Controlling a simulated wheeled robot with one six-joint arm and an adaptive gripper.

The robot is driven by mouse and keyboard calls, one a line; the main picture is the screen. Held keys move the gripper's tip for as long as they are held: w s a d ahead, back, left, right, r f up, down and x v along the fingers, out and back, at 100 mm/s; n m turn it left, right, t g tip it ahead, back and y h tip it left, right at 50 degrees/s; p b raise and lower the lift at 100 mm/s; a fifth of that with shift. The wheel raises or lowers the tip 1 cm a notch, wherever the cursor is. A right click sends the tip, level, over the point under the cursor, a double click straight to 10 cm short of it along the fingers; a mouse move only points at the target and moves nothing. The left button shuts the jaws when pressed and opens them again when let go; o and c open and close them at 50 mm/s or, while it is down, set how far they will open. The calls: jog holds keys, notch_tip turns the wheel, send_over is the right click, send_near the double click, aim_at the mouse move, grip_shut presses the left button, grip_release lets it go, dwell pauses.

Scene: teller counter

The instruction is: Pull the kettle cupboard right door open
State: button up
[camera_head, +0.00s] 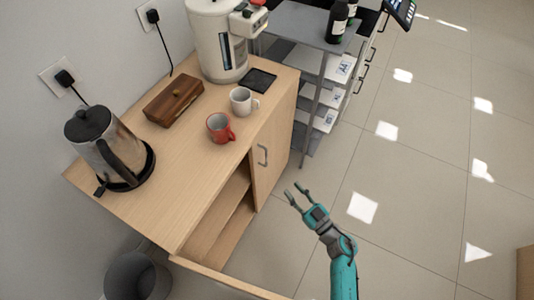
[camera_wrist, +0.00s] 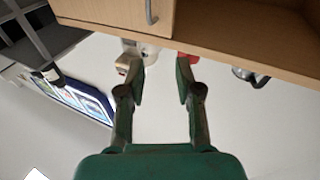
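The kettle cupboard is a light wood cabinet with a wooden top (camera_head: 190,150). Its right door (camera_head: 270,141) is shut and carries a grey bar handle (camera_head: 262,155). The door (camera_wrist: 110,10) and handle (camera_wrist: 151,12) also show at the top edge of the wrist view. The left half stands open, with shelves inside and the swung-out left door (camera_head: 220,279) at the bottom. My gripper (camera_head: 294,190) is open and empty, in front of the cupboard, to the right of the handle and apart from it. Its two spread fingers show in the wrist view (camera_wrist: 161,68).
On the top stand a kettle (camera_head: 104,150), a wooden box (camera_head: 174,101), a red mug (camera_head: 220,127), a white mug (camera_head: 242,102) and a water dispenser (camera_head: 216,42). A metal shelf rack (camera_head: 312,65) stands beyond.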

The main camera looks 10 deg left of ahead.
jog(key=w+a+n+g+y, duration=0.1)
jog(key=w+a+n+g, duration=0.2)
jog(key=w, duration=0.6)
jog(key=m+g, duration=0.1)
send_over(266, 166)
jog(key=shift+w+f, duration=0.25)
jog(key=shift+f, duration=0.2)
grip_shut()
